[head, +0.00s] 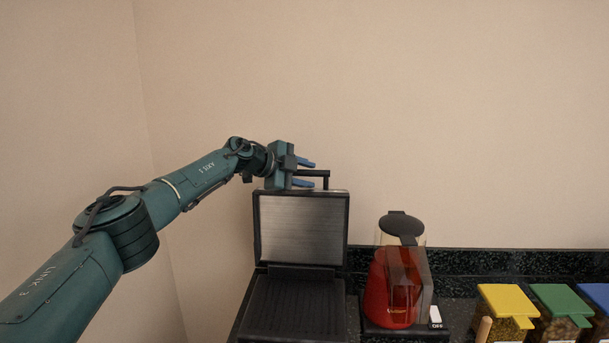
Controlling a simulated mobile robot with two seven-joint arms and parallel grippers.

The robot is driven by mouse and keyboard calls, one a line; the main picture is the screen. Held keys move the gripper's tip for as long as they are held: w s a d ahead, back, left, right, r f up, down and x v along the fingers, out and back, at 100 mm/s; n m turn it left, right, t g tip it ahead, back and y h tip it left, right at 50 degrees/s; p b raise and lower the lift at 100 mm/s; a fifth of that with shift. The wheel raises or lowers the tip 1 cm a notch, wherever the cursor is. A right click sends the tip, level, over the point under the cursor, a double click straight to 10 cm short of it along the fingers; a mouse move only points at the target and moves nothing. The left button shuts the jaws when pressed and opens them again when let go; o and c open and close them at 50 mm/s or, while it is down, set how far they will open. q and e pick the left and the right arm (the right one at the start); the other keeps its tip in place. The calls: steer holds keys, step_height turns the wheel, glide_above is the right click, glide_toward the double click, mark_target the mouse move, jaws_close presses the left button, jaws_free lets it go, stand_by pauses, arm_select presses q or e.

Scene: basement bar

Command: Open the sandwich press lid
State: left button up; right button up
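The sandwich press (295,305) sits on the dark counter, left of a kettle. Its lid (301,229) stands raised and near upright, with the flat metal inner plate facing me. The ridged lower plate is exposed. A black handle (327,179) sticks up above the lid's top edge. My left gripper (306,173) is at the top of the lid beside the handle bar, its two blue fingers apart and pointing right. I see nothing clearly held between them; whether they touch the handle is unclear. My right gripper is not in view.
A glass kettle with red liquid (390,295) stands close to the right of the press. Jars with yellow (507,301), green (562,300) and blue lids (598,294) stand farther right. A speckled backsplash (500,262) and plain wall are behind.

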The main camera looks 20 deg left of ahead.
arm_select(q)
steer(key=shift+a+f, duration=0.1)
steer(key=shift+s+a, duration=0.25)
steer(key=shift+s, duration=0.05)
steer(key=b+v, duration=0.3)
steer(key=v, duration=0.9)
steer(key=shift+r, duration=0.4)
steer(key=shift+s, duration=0.1)
